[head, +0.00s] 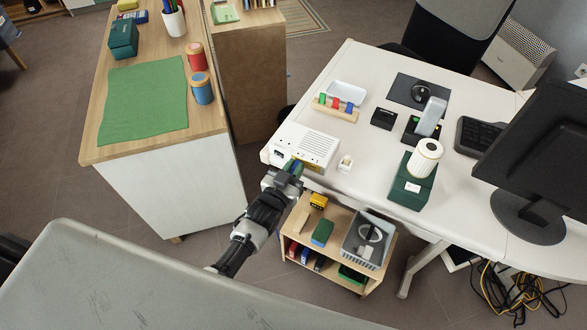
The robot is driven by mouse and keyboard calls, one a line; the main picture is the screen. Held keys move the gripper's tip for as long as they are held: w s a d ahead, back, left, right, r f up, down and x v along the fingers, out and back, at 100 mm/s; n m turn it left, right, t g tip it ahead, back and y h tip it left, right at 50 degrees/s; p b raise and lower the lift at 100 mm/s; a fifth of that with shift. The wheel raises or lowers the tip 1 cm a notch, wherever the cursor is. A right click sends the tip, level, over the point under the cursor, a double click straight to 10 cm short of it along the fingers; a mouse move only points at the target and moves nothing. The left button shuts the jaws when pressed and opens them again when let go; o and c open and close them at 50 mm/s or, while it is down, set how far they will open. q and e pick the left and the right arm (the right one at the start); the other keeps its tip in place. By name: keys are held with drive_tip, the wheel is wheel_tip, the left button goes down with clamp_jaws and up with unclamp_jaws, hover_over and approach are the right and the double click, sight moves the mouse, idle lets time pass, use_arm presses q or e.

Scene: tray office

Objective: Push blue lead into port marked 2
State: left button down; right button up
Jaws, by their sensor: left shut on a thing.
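My left gripper (290,172) is shut at the front edge of the white desk, right in front of the white box (306,143). A small blue and green piece, which looks like the blue lead (291,163), shows between its fingers. The fingers hide most of it, and I cannot tell whether its tip touches the box. The box has a dark socket on its left front and a yellow label low on its front. Port numbers are too small to read, so port 2 cannot be told apart. My right gripper is not in view.
On the desk (375,140) are a wooden rack (335,112) with coloured pieces, a small white holder (345,163), a dark green box (412,186) carrying a white roll, and a monitor (540,140). A low shelf (340,225) with a grey basket stands beneath the front edge.

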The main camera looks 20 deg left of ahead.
use_arm(q)
drive_tip(key=shift+w, duration=0.1)
idle(0.6)
drive_tip(key=c, duration=1)
unclamp_jaws()
drive_tip(key=s+a, duration=0.2)
drive_tip(key=s, duration=0.9)
drive_tip(key=s+a+f+g+y, duration=0.1)
drive_tip(key=s+f+g, duration=0.5)
drive_tip(key=f, duration=0.6)
drive_tip(key=s+a+f+g+y, duration=0.1)
drive_tip(key=s+a+f+g, duration=0.15)
drive_tip(key=s+f, duration=0.75)
drive_tip(key=s+a+f+g, duration=0.1)
drive_tip(key=s+f+g, duration=0.1)
drive_tip(key=s+f, duration=0.2)
drive_tip(key=s+a+f+g+y+p, duration=0.1)
drive_tip(key=s+f+g, duration=0.2)
drive_tip(key=s, duration=0.5)
drive_tip(key=s+a+f+g, duration=0.1)
drive_tip(key=s+f+g, duration=0.2)
drive_tip(key=s+f, duration=0.2)
drive_tip(key=shift+s+a+f, duration=0.1)
drive_tip(key=shift+s+a, duration=0.05)
drive_tip(key=shift+s, duration=0.3)
drive_tip(key=shift+s+a+f, duration=0.1)
drive_tip(key=shift+s, duration=0.35)
